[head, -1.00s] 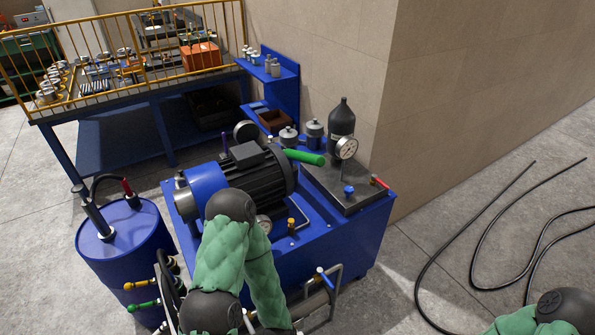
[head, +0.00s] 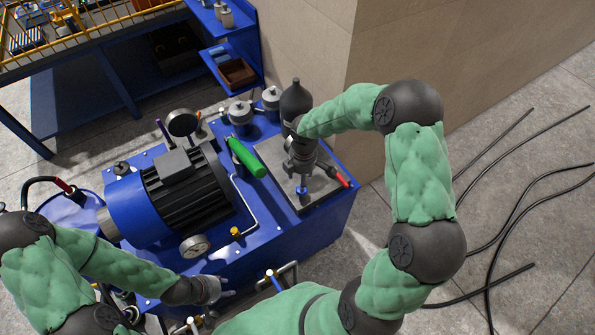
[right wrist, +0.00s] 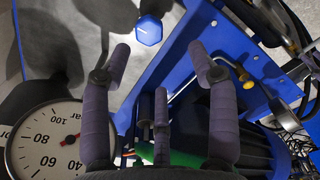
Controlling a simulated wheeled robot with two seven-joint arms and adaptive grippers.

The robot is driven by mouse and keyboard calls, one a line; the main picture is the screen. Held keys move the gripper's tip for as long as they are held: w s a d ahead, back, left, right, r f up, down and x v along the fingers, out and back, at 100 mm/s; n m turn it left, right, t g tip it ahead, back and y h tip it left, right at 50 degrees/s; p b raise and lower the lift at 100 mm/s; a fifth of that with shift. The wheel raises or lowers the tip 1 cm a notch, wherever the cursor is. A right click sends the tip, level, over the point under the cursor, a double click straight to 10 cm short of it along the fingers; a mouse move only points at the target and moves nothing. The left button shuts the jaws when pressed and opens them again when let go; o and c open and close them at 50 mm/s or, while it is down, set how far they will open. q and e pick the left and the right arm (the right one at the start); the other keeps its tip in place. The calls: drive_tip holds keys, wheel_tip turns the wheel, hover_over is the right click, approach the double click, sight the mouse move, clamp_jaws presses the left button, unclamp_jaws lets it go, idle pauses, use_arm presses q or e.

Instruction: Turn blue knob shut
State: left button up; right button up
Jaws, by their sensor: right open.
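The blue knob (head: 302,190) stands on the dark metal plate (head: 270,152) at the right end of the blue press unit. My right gripper (head: 302,176) points down just above it. In the right wrist view the blue hexagonal knob (right wrist: 149,30) shows beyond the fingertips, between the two outer fingers (right wrist: 157,50). The fingers are spread and hold nothing; contact with the knob does not show. My left gripper (head: 215,290) is low at the front of the unit, apart from the knob; its finger state is unclear.
A red-handled lever (head: 338,177) is right beside the knob. A dial gauge (right wrist: 45,140) is close to my right fingers. A green handle (head: 245,157), dark bottle (head: 295,100) and motor (head: 188,185) stand nearby. Black hoses (head: 490,240) lie on the floor at right.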

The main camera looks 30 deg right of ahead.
drive_tip(key=shift+n, duration=0.3)
drive_tip(key=f, duration=0.3)
drive_tip(key=f+b, duration=0.1)
drive_tip(key=f, duration=0.1)
drive_tip(key=d+f+b, duration=0.1)
drive_tip(key=f, duration=0.2)
drive_tip(key=shift+w+d+f, duration=0.1)
drive_tip(key=shift+w+f, duration=0.2)
drive_tip(key=shift+w, duration=0.05)
drive_tip(key=c, duration=1.1)
